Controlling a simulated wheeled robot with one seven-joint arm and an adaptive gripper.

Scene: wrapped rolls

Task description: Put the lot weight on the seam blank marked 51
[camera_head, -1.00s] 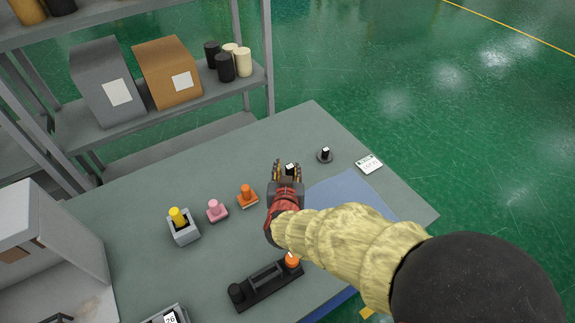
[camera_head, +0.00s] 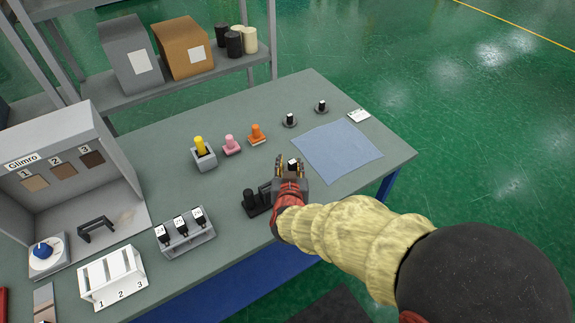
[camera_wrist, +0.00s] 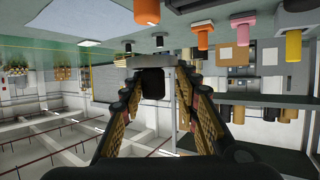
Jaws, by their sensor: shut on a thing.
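My gripper (camera_head: 290,167) is shut on a small dark piece with a white top (camera_head: 293,163), beside the blue mat near the table's front edge. In the wrist view the dark piece (camera_wrist: 153,83) sits between the fingers. I cannot tell if it is the lot weight. A grey rack (camera_head: 188,241) at the front holds three black blanks with white number tags (camera_head: 180,222); the numbers are too small to read surely, so I cannot tell which is 51. Two more dark pieces stand on round bases (camera_head: 290,121) and (camera_head: 321,107) at the back.
A black stand (camera_head: 255,203) is just left of my gripper, partly hidden. Yellow (camera_head: 199,146), pink (camera_head: 230,142) and orange (camera_head: 256,132) knobbed pieces stand mid-table. A white slotted holder (camera_head: 112,279) and grey booth (camera_head: 55,150) are at left. The blue mat (camera_head: 340,150) is bare.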

